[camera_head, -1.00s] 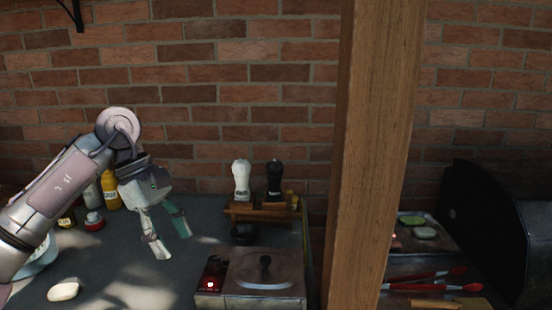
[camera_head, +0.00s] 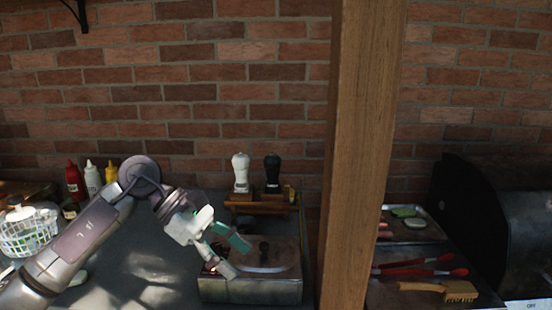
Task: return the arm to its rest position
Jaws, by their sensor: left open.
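My left arm comes in from the lower left, and its gripper (camera_head: 233,258) is open with nothing between its fingers. The fingers point down and to the right. They are in front of or above the left part of a metal box with a lidded top (camera_head: 250,289); whether they touch it I cannot tell. My right gripper is not in view.
A wooden post (camera_head: 361,160) stands right of the metal box. A rack (camera_head: 258,201) holds a white mill (camera_head: 240,172) and a black mill (camera_head: 272,173). Bottles (camera_head: 92,178) and a white wire basket (camera_head: 27,232) are at left. Red tongs (camera_head: 415,270) and a black grill (camera_head: 480,225) are at right.

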